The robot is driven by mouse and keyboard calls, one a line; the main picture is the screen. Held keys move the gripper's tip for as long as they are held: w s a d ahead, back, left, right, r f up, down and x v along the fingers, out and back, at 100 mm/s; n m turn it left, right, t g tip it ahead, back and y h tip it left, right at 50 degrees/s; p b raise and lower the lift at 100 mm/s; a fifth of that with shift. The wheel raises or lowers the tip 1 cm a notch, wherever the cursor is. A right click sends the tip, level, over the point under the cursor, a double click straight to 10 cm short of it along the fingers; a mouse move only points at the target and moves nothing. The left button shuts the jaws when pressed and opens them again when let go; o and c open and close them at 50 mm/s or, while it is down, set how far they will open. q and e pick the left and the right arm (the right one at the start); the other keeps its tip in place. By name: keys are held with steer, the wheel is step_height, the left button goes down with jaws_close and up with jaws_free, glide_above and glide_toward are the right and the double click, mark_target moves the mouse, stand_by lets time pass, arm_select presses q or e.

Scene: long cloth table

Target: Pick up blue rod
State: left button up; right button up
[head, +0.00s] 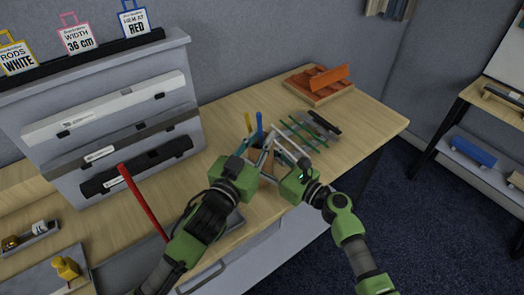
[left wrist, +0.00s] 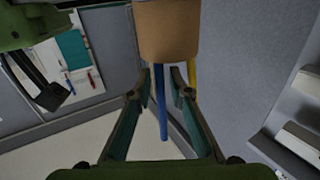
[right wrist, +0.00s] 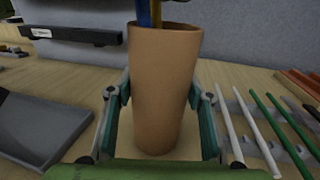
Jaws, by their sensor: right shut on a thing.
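A blue rod (head: 259,122) stands in a brown cup beside a yellow rod (head: 248,122). The left wrist view shows the blue rod (left wrist: 162,108) between the spread fingers of my left gripper (left wrist: 161,80), with the brown cup (left wrist: 168,30) past the fingertips. The left fingers look open; contact with the rod cannot be seen. My right gripper (right wrist: 158,100) is shut on the brown cup (right wrist: 164,85), one finger on each side. In the right wrist view the cup is upright, and only the lower parts of the rods show. In the head view both grippers partly hide the cup.
Green and white rods (right wrist: 270,125) lie on a rack right of the cup. An orange tray (head: 320,85) is at the back. A grey shelf unit (head: 110,120) stands left. A long red rod (head: 142,200) slants near my left arm. The table's right end (head: 375,118) is clear.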

arm_select(q)
jaws_close()
step_height(320, 180, up, 18)
stand_by(0.4)
arm_select(e)
steer(key=o, duration=1.2)
